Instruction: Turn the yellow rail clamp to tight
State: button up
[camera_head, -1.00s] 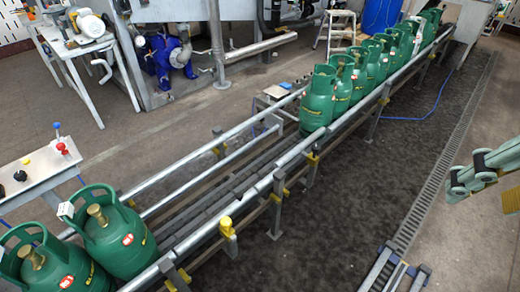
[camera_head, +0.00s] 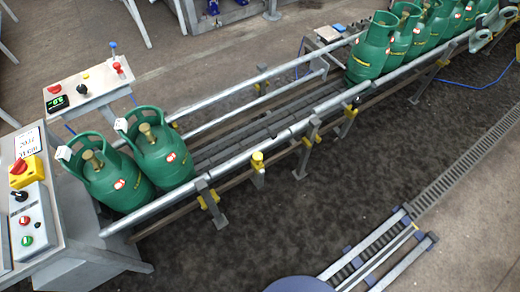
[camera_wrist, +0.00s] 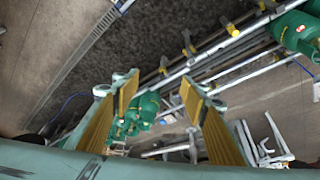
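The yellow rail clamp (camera_head: 257,160) sits on the near side rail of the conveyor, about mid-length of the empty stretch. Its yellow head is on a short grey piece below the rail; whether it is tight cannot be told. In the wrist view several small yellow parts show along the rail, one being (camera_wrist: 232,30), and I cannot tell which is the clamp. My gripper (camera_wrist: 162,88) is open and empty, its two yellow-padded fingers wide apart. In the head view only part of it shows at the right edge, well away from the clamp.
Green gas cylinders stand on the conveyor, two at the near left (camera_head: 165,155) and a row at the far right (camera_head: 372,48). A control panel (camera_head: 28,215) stands at the left edge. The floor on the near side is open, with a floor rail (camera_head: 385,245).

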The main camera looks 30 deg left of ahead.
jog(key=w+a+r+n+y+p, duration=0.1)
jog(key=w+a+p, duration=0.2)
jog(key=w+a, duration=0.45)
jog(key=w+a+r+n+p, duration=0.25)
jog(key=w+a, duration=0.35)
jog(key=w, duration=0.3)
jog(key=s+a+f+m+t+y+b, duration=0.1)
jog(key=a+f+m+b, duration=0.15)
jog(key=a+f, duration=1.45)
jog(key=s+a+f+m+y+b, duration=0.15)
jog(key=a+f+b, duration=0.25)
jog(key=a+f, duration=1.35)
jog(key=s+a+f+m+t+h+b, duration=0.1)
jog(key=s+a+f+b, duration=0.1)
jog(key=s+a+f, duration=0.45)
jog(key=s+a+f+m+t+h+b, duration=0.1)
jog(key=s+f+m, duration=0.15)
jog(key=f, duration=0.65)
jog(key=s+a+f+m+t+b, duration=0.1)
jog(key=s+a+f+b, duration=0.1)
jog(key=s+a+f, duration=0.45)
jog(key=s+d+f+t+h+b, duration=0.4)
jog(key=s+d+f+t+b, duration=0.1)
jog(key=s+d+f, duration=0.9)
notch_tip(320, 180, down, 3)
jog(key=shift+s+d+f+m, duration=0.25)
jog(key=shift+s+m, duration=0.15)
jog(key=shift+s, duration=0.35)
jog(key=shift+w+h, duration=0.1)
jog(key=shift+h, duration=0.15)
